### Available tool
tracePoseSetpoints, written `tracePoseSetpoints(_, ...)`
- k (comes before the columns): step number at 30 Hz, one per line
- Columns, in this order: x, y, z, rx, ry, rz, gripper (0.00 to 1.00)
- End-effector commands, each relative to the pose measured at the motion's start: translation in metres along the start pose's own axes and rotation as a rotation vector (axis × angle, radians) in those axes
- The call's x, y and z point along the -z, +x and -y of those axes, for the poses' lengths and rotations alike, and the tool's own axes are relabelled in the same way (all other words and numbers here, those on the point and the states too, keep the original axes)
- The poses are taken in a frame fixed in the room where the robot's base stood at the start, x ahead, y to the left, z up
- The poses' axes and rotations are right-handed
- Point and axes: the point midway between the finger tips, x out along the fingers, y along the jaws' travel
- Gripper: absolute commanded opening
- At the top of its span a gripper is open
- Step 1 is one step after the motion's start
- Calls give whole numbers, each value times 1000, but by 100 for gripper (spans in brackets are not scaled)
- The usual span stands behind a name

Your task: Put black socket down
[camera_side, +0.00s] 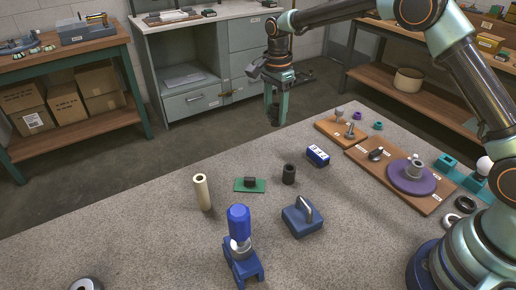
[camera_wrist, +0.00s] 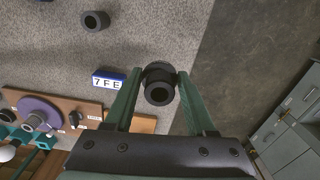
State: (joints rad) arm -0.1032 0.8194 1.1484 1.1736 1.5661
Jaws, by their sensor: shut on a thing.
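My gripper (camera_side: 275,118) is shut on a black socket (camera_wrist: 159,90), a short hollow cylinder. In the wrist view the socket sits between the tips of my two green fingers (camera_wrist: 158,100), its open end facing the camera. It is held in the air near the table's far edge. In the side view the socket is small and dark at the fingertips, so its exact height is hard to tell. A second black hollow cylinder (camera_side: 289,173) stands on the grey table (camera_side: 150,235), apart from my gripper; it also shows in the wrist view (camera_wrist: 95,21).
A blue labelled block (camera_side: 318,156), a green pad (camera_side: 250,185) with a dark part, a cream tube (camera_side: 202,192) and blue fixtures (camera_side: 302,217) stand on the table. Wooden boards (camera_side: 372,170) with lamp parts lie right. Bare table lies between block and far edge.

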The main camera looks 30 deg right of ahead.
Motion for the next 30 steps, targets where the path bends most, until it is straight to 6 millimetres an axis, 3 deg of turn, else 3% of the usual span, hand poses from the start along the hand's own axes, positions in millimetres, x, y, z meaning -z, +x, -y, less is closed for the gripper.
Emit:
tracePoseSetpoints(3,0,27,-1,-4,0,0,0)
tracePoseSetpoints(6,0,42,-1,-3,0,0,0)
tracePoseSetpoints(14,0,59,-1,-2,0,0,0)
tracePoseSetpoints(20,0,86,-1,-3,0,0,0)
tracePoseSetpoints(30,0,91,0,0,0,0,0)
